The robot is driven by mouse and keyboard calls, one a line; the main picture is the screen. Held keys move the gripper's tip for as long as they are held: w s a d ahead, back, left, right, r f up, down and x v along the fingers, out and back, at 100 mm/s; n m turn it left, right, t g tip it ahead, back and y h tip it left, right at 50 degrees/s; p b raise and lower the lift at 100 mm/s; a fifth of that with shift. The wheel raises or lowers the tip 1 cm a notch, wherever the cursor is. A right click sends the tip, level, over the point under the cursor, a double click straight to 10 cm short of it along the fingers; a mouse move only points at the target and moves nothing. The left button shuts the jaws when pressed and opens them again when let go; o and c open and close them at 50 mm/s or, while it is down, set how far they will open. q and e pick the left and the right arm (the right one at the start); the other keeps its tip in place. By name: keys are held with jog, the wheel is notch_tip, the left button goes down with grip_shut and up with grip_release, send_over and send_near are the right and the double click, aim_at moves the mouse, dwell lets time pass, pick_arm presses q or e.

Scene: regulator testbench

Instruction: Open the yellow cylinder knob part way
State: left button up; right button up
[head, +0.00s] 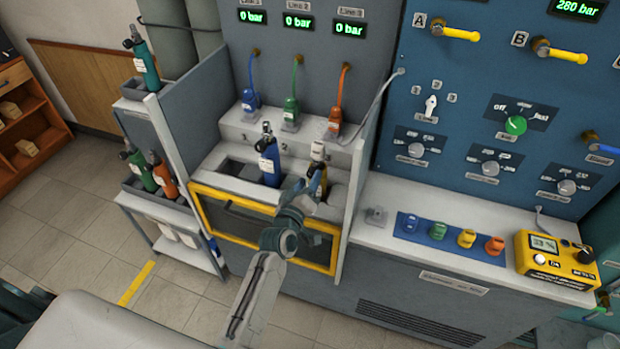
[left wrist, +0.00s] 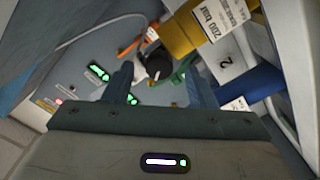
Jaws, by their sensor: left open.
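The yellow cylinder (head: 321,181) stands in the right part of the bench recess, partly hidden by my left gripper. Its top, with a pale piece, shows above my left gripper (head: 308,192). In the left wrist view the yellow cylinder (left wrist: 188,32) enters from the top with a white label. A dark knob with a white part (left wrist: 154,63) lies beyond and between the fingertips of my left gripper (left wrist: 160,85). The fingers are apart and nothing shows clasped between them. I cannot tell whether either finger touches the knob.
A blue cylinder (head: 268,162) stands left of the yellow one in the recess. Blue, green and orange connectors (head: 290,115) hang behind. Side walls (head: 357,180) bound the recess. A yellow-framed drawer front (head: 235,207) is below. The counter (head: 390,243) holds several coloured caps and a yellow meter (head: 553,262).

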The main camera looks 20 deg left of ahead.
pick_arm(q)
jog(key=s+b, duration=0.2)
jog(key=s, duration=0.6)
jog(key=shift+s+a, duration=0.15)
jog(key=shift+s, duration=0.2)
jog(key=s+a+f+m+g, duration=0.1)
jog(key=s+f+m+g, duration=0.2)
jog(key=f, duration=0.9)
jog(key=s+a+f+g, duration=0.1)
jog(key=s+f+g, duration=0.3)
jog(key=f, duration=0.8)
jog(key=s+f+m+g, duration=0.15)
jog(key=s+f, duration=0.45)
jog(key=f, duration=0.7)
jog(key=s+a+f+m+g, duration=0.1)
jog(key=s+a+f+g, duration=0.1)
jog(key=s+f, duration=0.4)
jog(key=s+a+f+m+g+y, duration=0.1)
jog(key=s+f, duration=0.6)
jog(key=s, duration=0.9)
jog(key=s+a+f+m+g, duration=0.2)
jog(key=s+a+f+g, duration=0.3)
jog(key=s, duration=0.6)
jog(key=shift+a+f+m, duration=0.35)
jog(key=shift+a+f, duration=0.3)
jog(key=shift+a, duration=0.1)
